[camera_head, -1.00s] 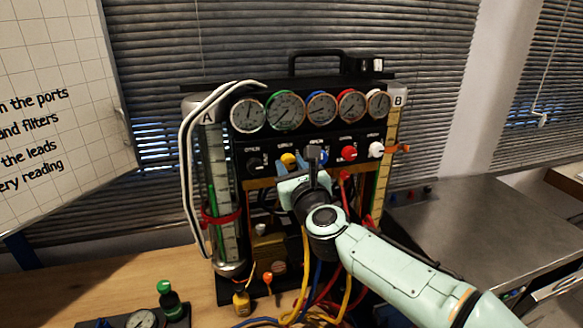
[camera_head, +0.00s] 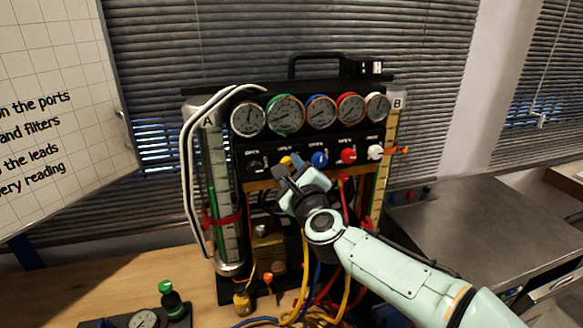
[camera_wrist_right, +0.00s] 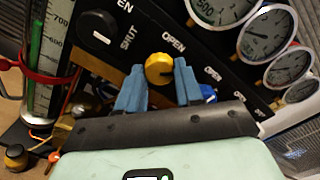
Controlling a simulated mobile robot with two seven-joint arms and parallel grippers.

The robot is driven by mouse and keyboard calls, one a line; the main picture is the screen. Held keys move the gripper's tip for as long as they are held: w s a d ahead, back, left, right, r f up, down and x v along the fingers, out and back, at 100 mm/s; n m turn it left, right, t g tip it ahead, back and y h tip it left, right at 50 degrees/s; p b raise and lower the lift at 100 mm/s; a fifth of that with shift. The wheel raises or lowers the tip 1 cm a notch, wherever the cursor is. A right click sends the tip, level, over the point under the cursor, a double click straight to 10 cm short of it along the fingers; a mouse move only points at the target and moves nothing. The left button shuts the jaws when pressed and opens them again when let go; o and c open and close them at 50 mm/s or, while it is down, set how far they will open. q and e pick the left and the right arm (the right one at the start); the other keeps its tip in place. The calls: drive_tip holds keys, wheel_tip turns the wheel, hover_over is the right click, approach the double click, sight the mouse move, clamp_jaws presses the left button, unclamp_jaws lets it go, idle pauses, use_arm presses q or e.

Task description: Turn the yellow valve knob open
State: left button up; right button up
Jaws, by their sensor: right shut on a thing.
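The yellow valve knob (camera_wrist_right: 159,69) is on the black panel of the gauge rig, below the row of gauges. In the right wrist view it sits between the blue fingers of my right gripper (camera_wrist_right: 158,84), which are shut on it. In the head view the knob (camera_head: 286,161) shows only in part behind my right gripper (camera_head: 290,172). "OPEN" is printed beside the knob in the right wrist view. My left gripper is not in view.
A black knob (camera_head: 254,165) is left of the yellow one; blue (camera_head: 320,159), red (camera_head: 348,155) and white (camera_head: 375,152) knobs are to its right. Several gauges (camera_head: 321,111) sit above. Coloured hoses (camera_head: 305,270) hang below. A glass tube (camera_head: 217,190) stands at the rig's left.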

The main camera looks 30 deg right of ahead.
drive_tip(key=n+p, duration=0.1)
drive_tip(key=n, duration=0.4)
drive_tip(key=shift+r+n+p, duration=0.1)
drive_tip(key=shift+n+p, duration=0.2)
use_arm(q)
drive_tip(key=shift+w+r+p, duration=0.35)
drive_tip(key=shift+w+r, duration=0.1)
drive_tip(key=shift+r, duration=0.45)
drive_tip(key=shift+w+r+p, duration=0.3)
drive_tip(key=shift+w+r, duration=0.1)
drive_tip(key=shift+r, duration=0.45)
use_arm(e)
drive_tip(key=shift+n, duration=2.3)
drive_tip(key=o, duration=1)
drive_tip(key=shift+o, duration=0.2)
drive_tip(key=shift+s, duration=0.15)
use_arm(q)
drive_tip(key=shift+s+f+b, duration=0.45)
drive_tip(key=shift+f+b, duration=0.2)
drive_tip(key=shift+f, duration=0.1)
use_arm(e)
drive_tip(key=v, duration=1.3)
